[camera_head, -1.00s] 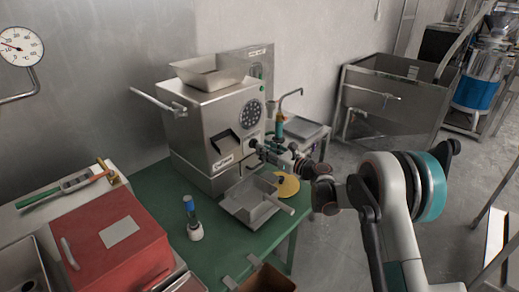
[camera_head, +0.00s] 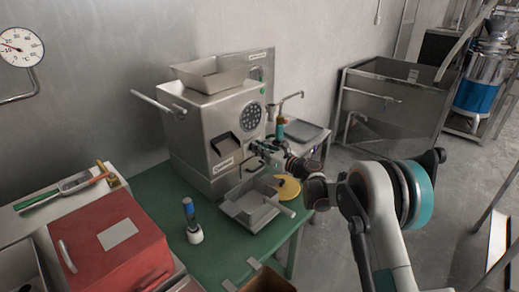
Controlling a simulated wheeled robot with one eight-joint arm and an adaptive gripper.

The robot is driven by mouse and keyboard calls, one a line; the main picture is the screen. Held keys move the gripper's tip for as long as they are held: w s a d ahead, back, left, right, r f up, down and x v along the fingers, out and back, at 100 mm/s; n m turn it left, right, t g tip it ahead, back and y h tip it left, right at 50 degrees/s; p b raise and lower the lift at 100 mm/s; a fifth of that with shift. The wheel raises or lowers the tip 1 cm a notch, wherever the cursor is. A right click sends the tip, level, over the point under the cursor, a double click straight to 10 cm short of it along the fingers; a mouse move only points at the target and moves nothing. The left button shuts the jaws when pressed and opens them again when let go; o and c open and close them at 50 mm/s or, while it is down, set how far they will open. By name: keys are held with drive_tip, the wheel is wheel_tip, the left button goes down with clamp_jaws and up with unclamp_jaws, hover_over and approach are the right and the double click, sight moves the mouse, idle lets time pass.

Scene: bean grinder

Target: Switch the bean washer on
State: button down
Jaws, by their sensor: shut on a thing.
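A steel box machine (camera_head: 196,135) stands on the green table against the wall. It has a round perforated grille, a dark chute opening and a small label too small to read. A green button (camera_head: 263,90) sits on its upper right side. I cannot tell by label which machine is the bean washer. My gripper (camera_head: 256,150) is at the machine's lower right front, shut on a small dark part there. The part is mostly hidden by the fingers, so its shape and setting cannot be told.
A steel tray (camera_head: 237,209) and yellow disc (camera_head: 291,191) lie below my gripper. A blue-topped bottle (camera_head: 192,222) and red box (camera_head: 105,245) are left. A steel sink (camera_head: 390,112) and blue-banded machine (camera_head: 476,95) stand behind right. Floor between is clear.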

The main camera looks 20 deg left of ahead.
drive_tip(key=n, duration=0.4)
drive_tip(key=n+b, duration=0.1)
drive_tip(key=n, duration=0.4)
drive_tip(key=shift+s+f+n, duration=0.15)
drive_tip(key=shift+s+n, duration=0.05)
drive_tip(key=shift+n, duration=0.4)
idle(0.3)
drive_tip(key=c, duration=1.7)
unclamp_jaws()
drive_tip(key=v, duration=1.2)
